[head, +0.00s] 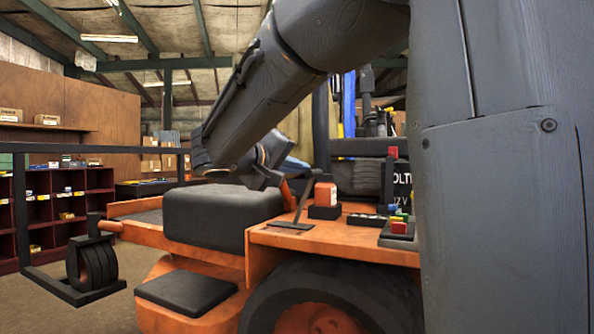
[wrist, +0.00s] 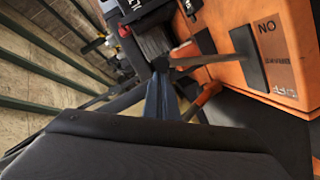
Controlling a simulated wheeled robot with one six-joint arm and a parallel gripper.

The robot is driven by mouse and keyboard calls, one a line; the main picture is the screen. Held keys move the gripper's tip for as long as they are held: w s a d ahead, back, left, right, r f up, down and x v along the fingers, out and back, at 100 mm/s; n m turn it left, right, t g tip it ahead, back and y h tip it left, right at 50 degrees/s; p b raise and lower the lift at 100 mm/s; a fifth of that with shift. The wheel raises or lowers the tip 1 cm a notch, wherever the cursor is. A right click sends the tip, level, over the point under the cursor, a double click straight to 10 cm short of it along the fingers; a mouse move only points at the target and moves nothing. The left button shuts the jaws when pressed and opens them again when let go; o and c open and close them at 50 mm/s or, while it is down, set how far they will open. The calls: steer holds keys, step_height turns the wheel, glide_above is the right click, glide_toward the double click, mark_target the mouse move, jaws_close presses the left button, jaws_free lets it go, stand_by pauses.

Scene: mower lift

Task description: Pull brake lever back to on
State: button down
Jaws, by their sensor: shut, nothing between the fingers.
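The brake lever (head: 303,203) is a thin dark bar rising from a flat dark base plate (head: 290,226) on the orange fender, its top tilted to the right in the head view. In the wrist view the lever (wrist: 205,61) runs left from its plate (wrist: 249,58) to a dark end. My gripper (head: 265,177) is shut and empty, above the black seat's right edge in the head view. It is to the left of the lever and looks apart from it.
An orange panel with a label reading "NO" (wrist: 277,45) is beside the lever's plate. The black seat (head: 215,218) is to the left, and a red-topped switch block (head: 398,232) is to the right.

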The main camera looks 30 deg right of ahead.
steer(key=shift+s+d+f, duration=0.15)
steer(key=shift+s+d, duration=0.1)
steer(key=shift+d, duration=0.05)
steer(key=a+r+b, duration=0.1)
steer(key=a+r, duration=0.3)
steer(key=a, duration=0.7)
steer(key=shift+s+a, duration=0.25)
steer(key=shift+a, duration=0.05)
steer(key=shift+f, duration=0.1)
